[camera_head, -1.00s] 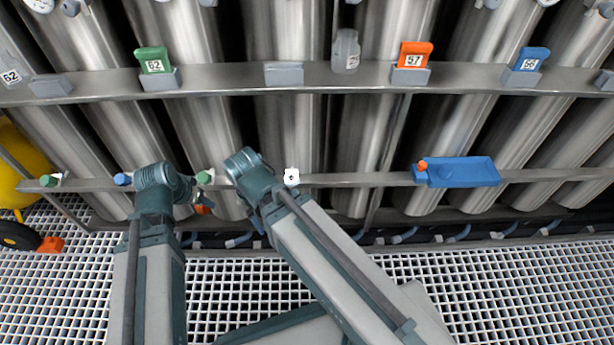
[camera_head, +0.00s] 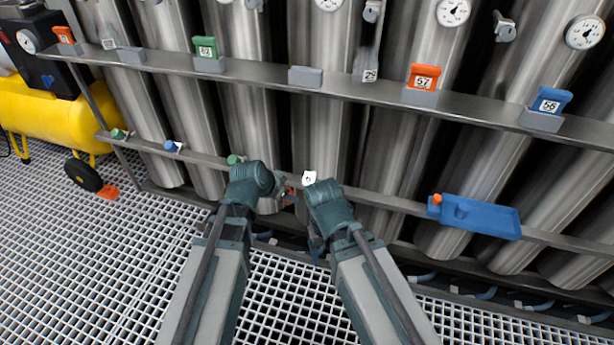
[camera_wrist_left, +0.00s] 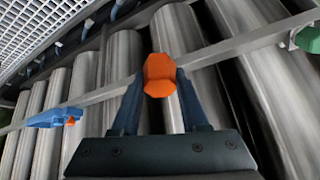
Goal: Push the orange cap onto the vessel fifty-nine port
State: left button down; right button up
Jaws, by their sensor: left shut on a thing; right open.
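My left gripper (camera_head: 281,199) is shut on an orange cap (camera_head: 290,194). The cap also shows clearly between the two fingers in the left wrist view (camera_wrist_left: 158,75). I cannot read a fifty-nine there. My right gripper (camera_head: 317,245) is open, mostly hidden beside and below its own wrist, which stands just right of the white piece.
A blue tray (camera_head: 485,217) with another orange cap (camera_head: 437,199) is on the lower rail (camera_head: 385,199) at right. It also shows in the left wrist view (camera_wrist_left: 45,118). Green (camera_head: 234,159) and blue (camera_head: 172,146) caps line the rail at left. Steel vessels stand close behind.

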aim_at(309, 177)
pick_arm(q)
jog(key=w+d+f+m+t+h+b, duration=0.1)
jog(key=w+d+b, duration=0.4)
jog(key=w, duration=0.5)
jog(key=shift+w+d+f+m+t+h+b, duration=0.25)
jog(key=shift+f+m+t+b, duration=0.35)
jog(key=shift+f+t, duration=0.3)
pick_arm(e)
notch_tip(309, 177, down, 7)
pick_arm(q)
jog(key=shift+w+d+f+b, duration=0.1)
jog(key=shift+w+f+b, duration=0.2)
jog(key=shift+f+b, duration=0.25)
jog(key=shift+w+d+f+b, duration=0.1)
jog(key=shift+w+f+b, duration=0.15)
jog(key=shift+f+b, duration=0.3)
pick_arm(e)
jog(key=shift+f, duration=1.1)
pick_arm(q)
jog(key=shift+c, duration=1.7)
grip_release()
jog(key=shift+a, duration=0.1)
jog(key=shift+r, duration=0.1)
pick_arm(e)
jog(key=shift+r, duration=0.1)
